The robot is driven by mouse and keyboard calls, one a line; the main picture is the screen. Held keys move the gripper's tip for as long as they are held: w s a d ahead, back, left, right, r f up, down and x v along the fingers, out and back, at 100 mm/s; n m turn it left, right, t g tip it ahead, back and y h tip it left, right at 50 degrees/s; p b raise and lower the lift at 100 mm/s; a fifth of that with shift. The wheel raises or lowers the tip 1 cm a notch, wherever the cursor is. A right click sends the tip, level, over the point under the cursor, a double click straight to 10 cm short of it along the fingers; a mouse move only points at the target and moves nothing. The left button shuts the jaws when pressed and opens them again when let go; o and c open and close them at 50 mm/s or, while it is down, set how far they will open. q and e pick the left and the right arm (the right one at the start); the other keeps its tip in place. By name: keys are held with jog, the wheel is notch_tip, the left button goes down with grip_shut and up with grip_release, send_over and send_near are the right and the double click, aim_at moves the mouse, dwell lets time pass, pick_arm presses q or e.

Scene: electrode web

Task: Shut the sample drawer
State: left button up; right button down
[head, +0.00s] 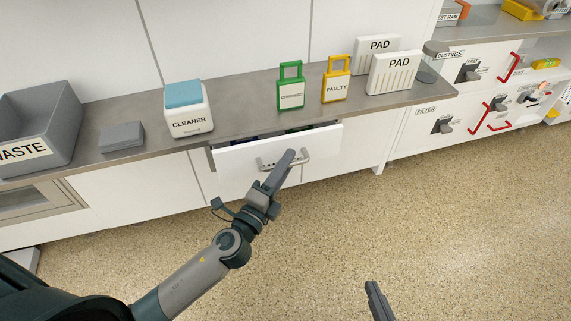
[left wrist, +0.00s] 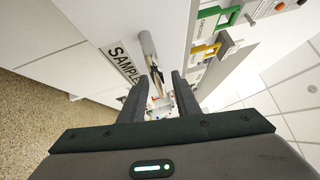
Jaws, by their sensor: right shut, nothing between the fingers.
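The sample drawer (head: 235,157) is a white drawer under the grey counter, standing partly open with dark contents just showing behind its front. Its metal bar handle (head: 303,158) is on the front face. In the left wrist view the handle (left wrist: 148,46) and the SAMPLES label (left wrist: 122,62) show close up. My left gripper (head: 288,156) is at the handle, its fingers apart. The left wrist view shows a gap between the fingers (left wrist: 158,88), with the handle's end near it; contact cannot be told. My right gripper (head: 375,289) is shut and empty, low over the floor.
On the counter (head: 235,119) stand a grey WASTE bin (head: 55,110), a CLEANER box (head: 188,122), a green tag (head: 291,95), a yellow FAULTY tag (head: 336,90) and white PAD boxes (head: 390,85). The speckled floor (head: 450,220) in front is clear.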

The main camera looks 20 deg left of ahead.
aim_at(283, 153)
pick_arm(q)
grip_shut()
jog(key=w+a, duration=0.2)
jog(key=shift+w, duration=0.35)
jog(key=shift+o, duration=0.2)
grip_release()
jog(key=shift+d, duration=0.1)
jog(key=shift+s, duration=0.1)
